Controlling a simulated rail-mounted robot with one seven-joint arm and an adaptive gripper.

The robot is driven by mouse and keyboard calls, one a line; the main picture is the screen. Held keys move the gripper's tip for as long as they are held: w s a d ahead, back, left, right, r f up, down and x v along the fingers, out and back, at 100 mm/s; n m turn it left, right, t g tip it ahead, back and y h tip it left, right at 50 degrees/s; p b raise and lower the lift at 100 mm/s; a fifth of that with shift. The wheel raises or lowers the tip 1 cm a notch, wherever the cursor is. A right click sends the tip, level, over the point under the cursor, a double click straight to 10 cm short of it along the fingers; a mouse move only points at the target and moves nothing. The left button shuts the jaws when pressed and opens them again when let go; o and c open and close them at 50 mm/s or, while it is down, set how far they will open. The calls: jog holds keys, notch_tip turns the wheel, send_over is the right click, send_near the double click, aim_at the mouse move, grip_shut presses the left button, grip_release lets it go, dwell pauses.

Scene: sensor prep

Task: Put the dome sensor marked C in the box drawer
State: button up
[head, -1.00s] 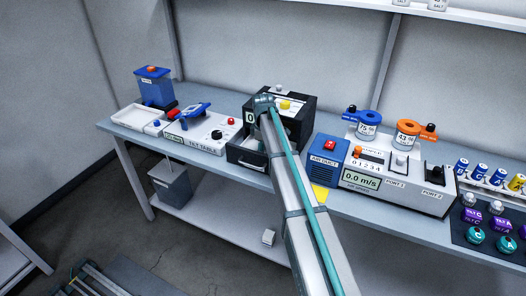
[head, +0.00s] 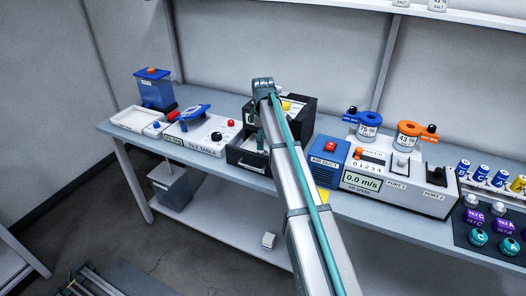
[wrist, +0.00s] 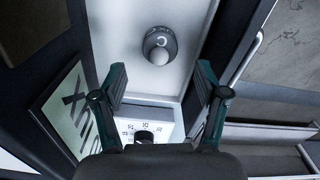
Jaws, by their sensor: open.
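A grey dome sensor (wrist: 159,45) with a dark ring and a C mark sits on the pale floor of the open box drawer in the wrist view. My gripper (wrist: 161,73) is open, its two teal-and-black fingers apart with nothing between them. The sensor shows beyond the fingertips, clear of both. In the head view the black box (head: 298,107) stands mid-bench with its drawer (head: 238,156) pulled out at the front. My arm partly hides the box, and the sensor in the drawer cannot be made out there.
The drawer handle (wrist: 248,58) runs along the right in the wrist view. A panel marked LUX (wrist: 66,112) is at the left. The tilt table (head: 200,138) is left of the box and the blue air duct (head: 328,158) right. Several other domes stand on a dark mat (head: 466,235).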

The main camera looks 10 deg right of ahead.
notch_tip(320, 180, up, 6)
jog(key=shift+f+b, duration=0.15)
jog(key=shift+b, duration=0.2)
